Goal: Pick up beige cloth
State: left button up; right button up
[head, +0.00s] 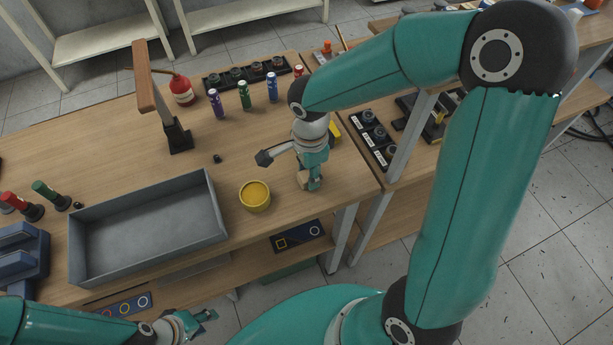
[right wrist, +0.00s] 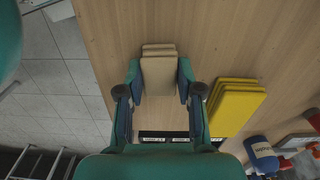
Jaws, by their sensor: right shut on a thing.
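The beige cloth (right wrist: 158,75) is a folded stack lying between the fingers of my right gripper (right wrist: 159,82) in the right wrist view. In the head view a small part of the cloth (head: 303,179) shows beside the fingertips of my right gripper (head: 311,184), low at the table's front right. That gripper is shut on the cloth. Whether the cloth is clear of the table top cannot be told. My left gripper (head: 205,318) is at the bottom of the head view, in front of the table, away from the cloth; its finger gap is unclear.
A yellow cloth stack (right wrist: 236,105) lies close to the beige one. A yellow round tub (head: 255,196) stands left of my right gripper, and a large grey tray (head: 148,228) is further left. Several coloured bottles, including a green one (head: 244,95), stand behind. The table's front edge is near.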

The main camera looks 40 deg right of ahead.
jog(key=shift+r, duration=0.15)
notch_tip(320, 180, up, 20)
jog(key=p, duration=0.1)
dwell(0.6)
